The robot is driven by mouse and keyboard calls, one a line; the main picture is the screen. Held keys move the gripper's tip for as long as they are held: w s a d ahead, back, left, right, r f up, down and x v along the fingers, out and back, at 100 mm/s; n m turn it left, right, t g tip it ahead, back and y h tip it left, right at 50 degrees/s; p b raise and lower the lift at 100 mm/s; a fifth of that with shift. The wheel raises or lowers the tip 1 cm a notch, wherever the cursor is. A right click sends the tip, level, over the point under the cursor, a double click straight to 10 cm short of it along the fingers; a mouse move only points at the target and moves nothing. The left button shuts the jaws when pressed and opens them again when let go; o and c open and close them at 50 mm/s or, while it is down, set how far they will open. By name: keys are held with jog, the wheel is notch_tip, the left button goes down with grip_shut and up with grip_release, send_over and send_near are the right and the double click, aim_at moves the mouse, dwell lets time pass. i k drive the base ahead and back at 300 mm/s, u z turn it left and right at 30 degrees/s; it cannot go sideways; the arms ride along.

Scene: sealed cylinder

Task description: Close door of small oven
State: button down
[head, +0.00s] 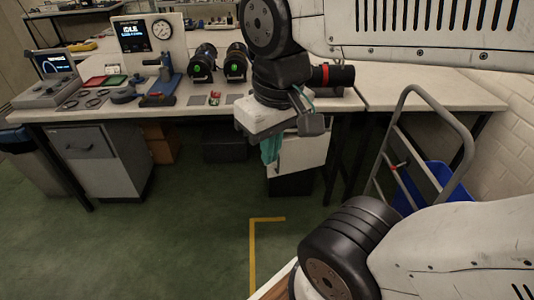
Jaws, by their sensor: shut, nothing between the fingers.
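I cannot make out a small oven or its door in the head view. My gripper (311,126) hangs at the end of my arm, in front of the bench's front edge. It looks shut and empty, though its fingertips are small and partly hidden by my wrist. Behind and below it, a white container (305,153) with a dark lower part stands under the bench. A teal piece (270,149) shows at its left side.
A long bench (190,104) holds a gauge panel (135,36), dark cylinders (203,64) and small tools. A grey cabinet (85,143) stands under its left end. A metal hand truck (437,110) and blue bin (447,180) stand right. The green floor (190,230) is clear at left and centre.

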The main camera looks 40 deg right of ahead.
aim_at(296, 155)
jog(key=k, duration=0.9)
jog(key=z, duration=0.7)
jog(key=i, duration=1)
